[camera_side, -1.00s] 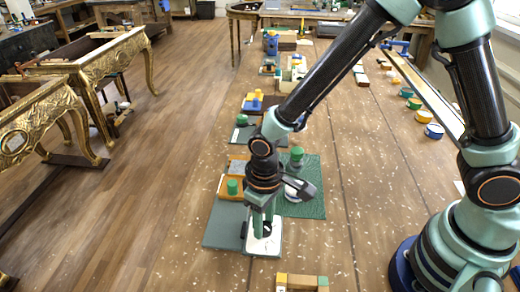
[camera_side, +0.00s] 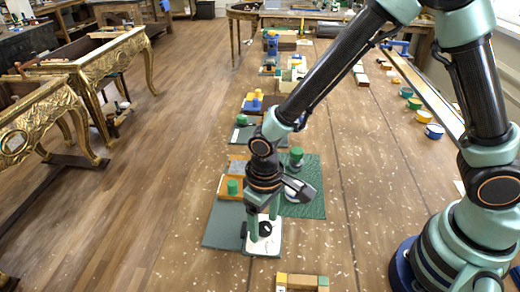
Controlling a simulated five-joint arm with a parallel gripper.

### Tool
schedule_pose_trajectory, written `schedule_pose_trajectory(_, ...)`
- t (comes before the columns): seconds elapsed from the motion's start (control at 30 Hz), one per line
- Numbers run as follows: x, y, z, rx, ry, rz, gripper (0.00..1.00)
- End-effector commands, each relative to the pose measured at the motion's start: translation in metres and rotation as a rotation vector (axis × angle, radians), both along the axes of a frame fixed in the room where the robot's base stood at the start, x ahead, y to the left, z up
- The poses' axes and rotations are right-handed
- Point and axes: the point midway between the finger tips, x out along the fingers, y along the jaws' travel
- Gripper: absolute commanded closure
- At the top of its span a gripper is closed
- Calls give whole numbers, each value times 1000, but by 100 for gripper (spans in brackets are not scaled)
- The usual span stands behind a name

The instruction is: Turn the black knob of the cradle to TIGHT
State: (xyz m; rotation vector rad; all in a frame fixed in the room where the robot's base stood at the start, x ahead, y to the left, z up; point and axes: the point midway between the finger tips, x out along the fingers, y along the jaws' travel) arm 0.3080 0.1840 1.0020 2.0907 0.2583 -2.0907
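The black knob (camera_side: 265,229) sits on a white plate (camera_side: 262,248) at the front of the grey-green board. Its markings are too small to read, so I cannot tell where it points. My gripper (camera_side: 263,224) points down over the plate. Whether a finger touches the knob cannot be told.
The grey-green board (camera_side: 222,230) lies under the plate. An orange tray (camera_side: 221,188) with a green cylinder (camera_side: 232,187) stands behind it. A green mat (camera_side: 312,205) lies to the right. Wooden blocks (camera_side: 300,282) lie in front.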

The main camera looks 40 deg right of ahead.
Motion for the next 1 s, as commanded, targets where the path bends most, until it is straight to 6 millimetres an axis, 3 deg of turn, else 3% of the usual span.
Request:
schedule_pose_trajectory(0.27, 1, 1, 13, 2, -3, 1, 29)
schedule_pose_trajectory(0.7, 1, 1, 94, 3, -4, 0, 29)
schedule_pose_trajectory(1.0, 0, 0, 120, 0, -1, 0, 29)
